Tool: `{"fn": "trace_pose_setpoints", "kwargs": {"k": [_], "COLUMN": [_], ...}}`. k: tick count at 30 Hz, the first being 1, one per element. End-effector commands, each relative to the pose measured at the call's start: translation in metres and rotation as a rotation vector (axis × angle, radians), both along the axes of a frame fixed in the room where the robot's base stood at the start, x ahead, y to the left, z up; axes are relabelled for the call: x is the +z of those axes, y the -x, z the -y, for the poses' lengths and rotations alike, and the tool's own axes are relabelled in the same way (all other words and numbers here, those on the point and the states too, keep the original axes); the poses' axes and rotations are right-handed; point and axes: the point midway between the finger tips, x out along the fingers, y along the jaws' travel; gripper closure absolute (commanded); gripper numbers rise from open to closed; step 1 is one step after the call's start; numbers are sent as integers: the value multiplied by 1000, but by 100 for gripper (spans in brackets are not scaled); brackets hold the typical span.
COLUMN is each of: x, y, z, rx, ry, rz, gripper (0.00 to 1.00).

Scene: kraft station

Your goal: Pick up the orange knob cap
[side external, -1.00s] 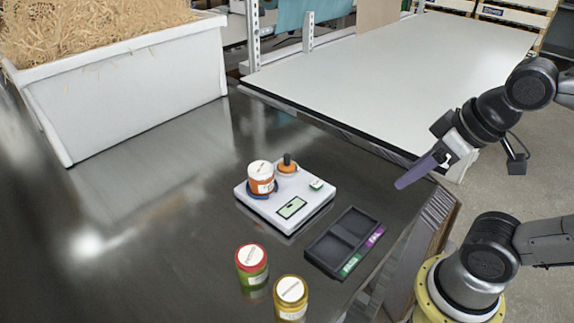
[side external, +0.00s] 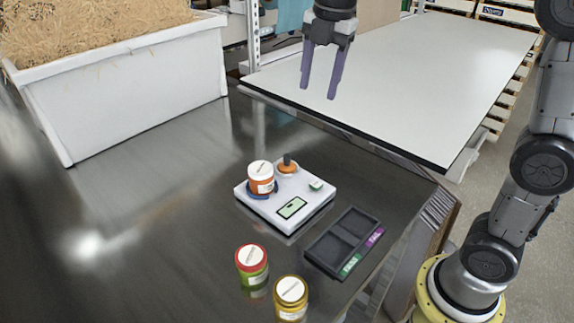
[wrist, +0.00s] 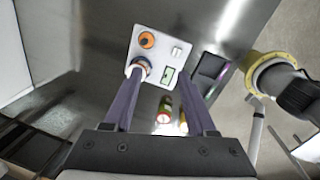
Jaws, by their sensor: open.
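The orange knob cap (side external: 287,163) sits on the back part of a white scale (side external: 305,209), with a dark knob standing up from it. In the wrist view the orange cap (wrist: 147,39) shows from above near the scale's upper left corner. An orange jar with a white lid (side external: 261,178) stands next to it on the scale, with a blue ring at its base. My gripper (side external: 317,92) is open and empty, pointing down, high above the table and behind the scale in the side view. Its purple fingers (wrist: 162,95) are spread apart in the wrist view.
A dark two-compartment tray (side external: 344,243) with green and purple labels lies right of the scale. A red-lidded jar (side external: 251,264) and a yellow-lidded jar (side external: 291,297) stand in front. A white bin (side external: 130,92) of shredded paper is at the back left.

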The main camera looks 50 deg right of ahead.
Motion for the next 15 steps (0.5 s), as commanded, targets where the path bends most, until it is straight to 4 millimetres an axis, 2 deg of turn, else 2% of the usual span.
{"fn": "trace_pose_setpoints", "kwargs": {"k": [1, 6, 15], "x": [-10, -41, -80], "y": [-19, -55, -62], "z": [-2, -6, -8], "rx": [26, 38, 39], "ry": [4, 6, 7], "rz": [-29, -92, -145], "gripper": [43, 43, 43]}}
